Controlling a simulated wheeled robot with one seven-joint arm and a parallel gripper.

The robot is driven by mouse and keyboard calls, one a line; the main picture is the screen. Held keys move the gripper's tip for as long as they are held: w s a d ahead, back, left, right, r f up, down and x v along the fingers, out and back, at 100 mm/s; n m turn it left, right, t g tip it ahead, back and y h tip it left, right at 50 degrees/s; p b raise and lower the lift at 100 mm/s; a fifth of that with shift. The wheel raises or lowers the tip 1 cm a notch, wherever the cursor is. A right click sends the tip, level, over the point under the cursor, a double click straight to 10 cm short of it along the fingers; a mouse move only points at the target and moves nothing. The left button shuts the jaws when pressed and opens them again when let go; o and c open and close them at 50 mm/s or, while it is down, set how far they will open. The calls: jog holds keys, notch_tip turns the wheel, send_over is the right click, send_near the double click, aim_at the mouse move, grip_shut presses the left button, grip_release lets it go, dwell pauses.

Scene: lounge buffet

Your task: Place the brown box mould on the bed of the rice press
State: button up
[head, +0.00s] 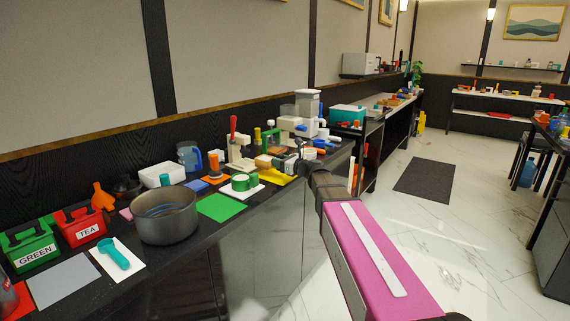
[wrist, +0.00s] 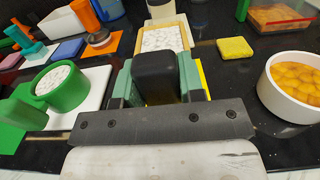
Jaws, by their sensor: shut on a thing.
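The brown box mould (wrist: 178,27) is a tan frame with white, rice-like filling, just beyond my fingertips in the wrist view. My gripper (wrist: 156,82) is shut on its dark handle, between pale green finger pads. In the head view the mould (head: 263,161) shows small and partly hidden, left of my gripper (head: 292,166). The rice press (head: 240,152) appears to be the cream stand with a red lever, just left of the mould. A cream part of it (wrist: 160,8) shows behind the mould. Its bed is hidden, and I cannot tell whether the mould touches it.
A green round mould (wrist: 60,88) with white filling stands on a white board at left. An orange post (wrist: 86,17) stands behind it. A white bowl of orange food (wrist: 291,88) is at right. A yellow block (wrist: 235,48) lies right of the mould. The counter is crowded.

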aim_at(260, 158)
jog(key=shift+f+x, duration=0.2)
jog(key=shift+x, duration=1.85)
jog(key=shift+f+x, duration=0.2)
jog(key=shift+x, duration=1.85)
jog(key=shift+f+x, duration=0.25)
jog(key=shift+x, duration=1.8)
jog(key=shift+f, duration=0.55)
jog(key=o, duration=1.6)
jog(key=shift+o, duration=0.2)
jog(key=shift+v, duration=6.95)
